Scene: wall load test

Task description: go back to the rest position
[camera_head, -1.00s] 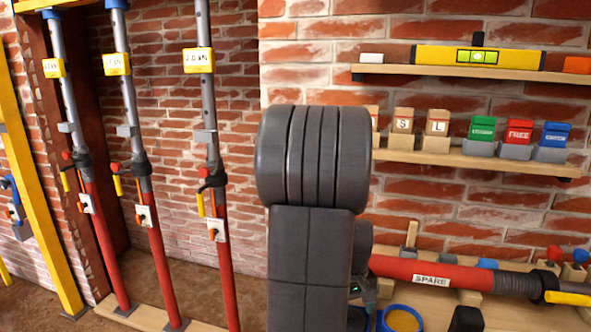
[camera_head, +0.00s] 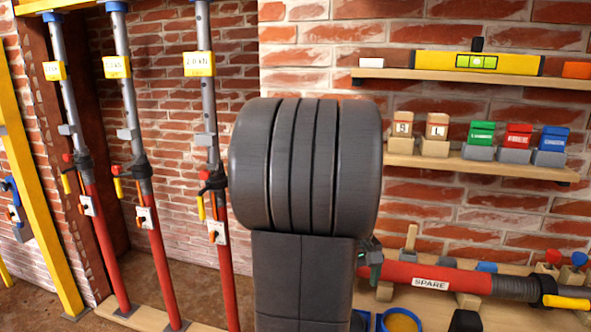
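My own dark grey arm stands upright in the middle of the camera view, with its thick rounded joint at the top. A small dark part with a greenish tint, which looks like the end of my gripper (camera_head: 370,258), shows just right of the arm. It is beside the left end of the red spare prop (camera_head: 430,282) in the picture; I cannot tell whether they touch. Most of the gripper is hidden behind the arm, so its fingers and anything between them cannot be made out.
Several red and grey props, one of them here (camera_head: 160,250), stand at left before a brick recess. At right, an upper shelf (camera_head: 450,75) holds a yellow level (camera_head: 480,62); a lower shelf (camera_head: 480,166) holds labelled blocks.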

